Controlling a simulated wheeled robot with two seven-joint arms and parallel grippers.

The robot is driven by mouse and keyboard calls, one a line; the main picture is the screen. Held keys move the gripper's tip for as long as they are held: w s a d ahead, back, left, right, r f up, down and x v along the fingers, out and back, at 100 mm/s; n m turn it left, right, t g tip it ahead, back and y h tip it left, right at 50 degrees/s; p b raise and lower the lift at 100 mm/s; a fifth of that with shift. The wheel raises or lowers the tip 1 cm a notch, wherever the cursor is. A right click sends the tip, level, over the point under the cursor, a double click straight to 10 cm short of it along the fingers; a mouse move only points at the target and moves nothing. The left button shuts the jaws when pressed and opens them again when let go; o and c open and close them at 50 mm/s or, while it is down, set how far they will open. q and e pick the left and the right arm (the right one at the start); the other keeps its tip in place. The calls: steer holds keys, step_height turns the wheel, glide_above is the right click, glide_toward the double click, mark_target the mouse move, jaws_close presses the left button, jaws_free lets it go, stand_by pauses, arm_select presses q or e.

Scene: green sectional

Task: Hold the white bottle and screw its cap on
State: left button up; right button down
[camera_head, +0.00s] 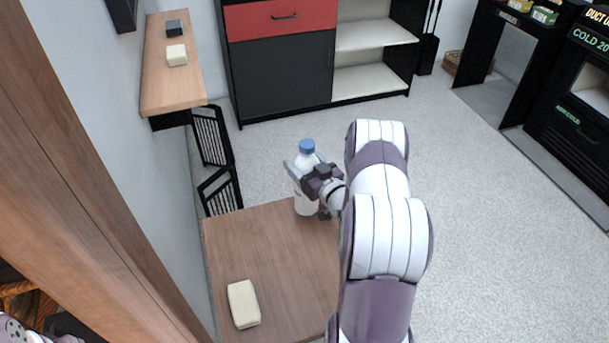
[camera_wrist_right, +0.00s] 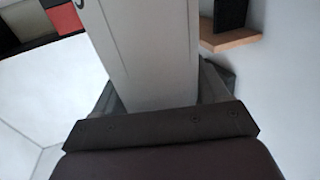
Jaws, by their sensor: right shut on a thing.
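The white bottle (camera_head: 306,206) stands upright at the far edge of the wooden table. A blue cap (camera_head: 307,146) sits on its top; I cannot tell how tight it is. My right gripper (camera_head: 304,175) is shut on the bottle around its middle, coming in from the right, and hides part of its body. In the right wrist view, a pale upright thing (camera_wrist_right: 150,50) fills the room between the fingers of my right gripper (camera_wrist_right: 160,95). My left gripper is not in view.
A cream block (camera_head: 243,304) lies on the wooden table (camera_head: 260,250) near its front left. A wall shelf (camera_head: 170,88) at the upper left holds a cream and a dark block. A cabinet with a red drawer (camera_head: 280,18) stands behind.

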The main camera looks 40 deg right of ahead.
step_height(320, 180, down, 4)
steer(key=shift+r+b, duration=0.1)
steer(key=shift+b, duration=0.6)
steer(key=shift+f, duration=0.2)
jaws_free()
